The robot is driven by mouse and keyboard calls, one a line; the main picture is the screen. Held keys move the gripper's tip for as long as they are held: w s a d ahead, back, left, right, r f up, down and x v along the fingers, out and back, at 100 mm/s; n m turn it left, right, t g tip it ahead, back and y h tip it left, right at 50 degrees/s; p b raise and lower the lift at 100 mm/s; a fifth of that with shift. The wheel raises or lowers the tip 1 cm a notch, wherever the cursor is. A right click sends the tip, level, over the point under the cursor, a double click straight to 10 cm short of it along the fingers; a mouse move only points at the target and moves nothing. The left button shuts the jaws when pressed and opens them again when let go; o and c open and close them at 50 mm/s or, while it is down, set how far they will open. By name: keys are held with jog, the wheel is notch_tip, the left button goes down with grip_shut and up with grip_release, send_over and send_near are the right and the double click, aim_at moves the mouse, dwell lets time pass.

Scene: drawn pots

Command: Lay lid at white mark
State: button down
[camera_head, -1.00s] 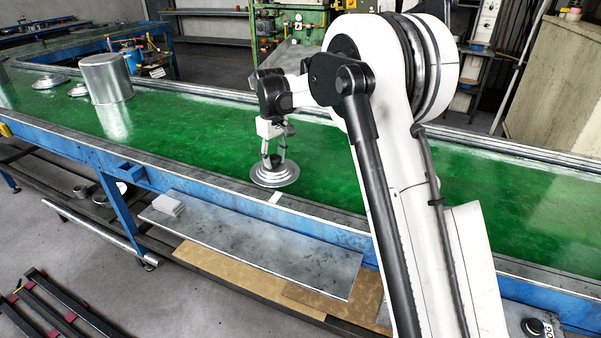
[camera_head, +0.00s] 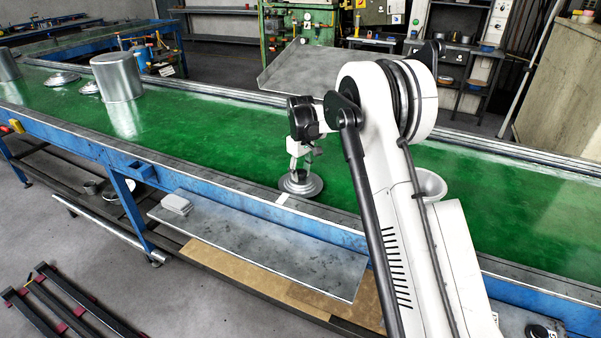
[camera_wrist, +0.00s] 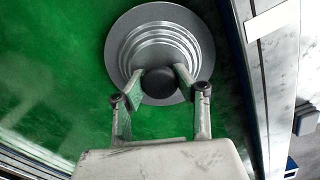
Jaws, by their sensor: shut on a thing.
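A round, stepped metal lid (camera_head: 313,187) with a dark knob is at the front part of the green belt. It also shows in the wrist view (camera_wrist: 150,32). My gripper (camera_head: 301,174) is above the lid, and its two fingers (camera_wrist: 160,76) are closed on the knob from both sides. The lid looks level and low; I cannot tell whether it touches the belt. The white mark (camera_head: 283,198) is on the belt's front edge strip, just front-left of the lid. In the wrist view the mark (camera_wrist: 272,22) is a white strip right of the lid, apart from it.
A metal pot (camera_head: 118,78) stands far left on the belt (camera_head: 215,135), with two lids (camera_head: 62,79) (camera_head: 89,87) beside it and another pot (camera_head: 8,66) at the edge. A pale bowl-like shape (camera_head: 430,184) is partly behind my arm. The belt between pot and gripper is clear.

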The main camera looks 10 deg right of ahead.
jog(key=shift+f, duration=0.1)
jog(key=c, duration=1.8)
grip_release()
jog(key=shift+f, duration=0.1)
jog(key=o, duration=0.5)
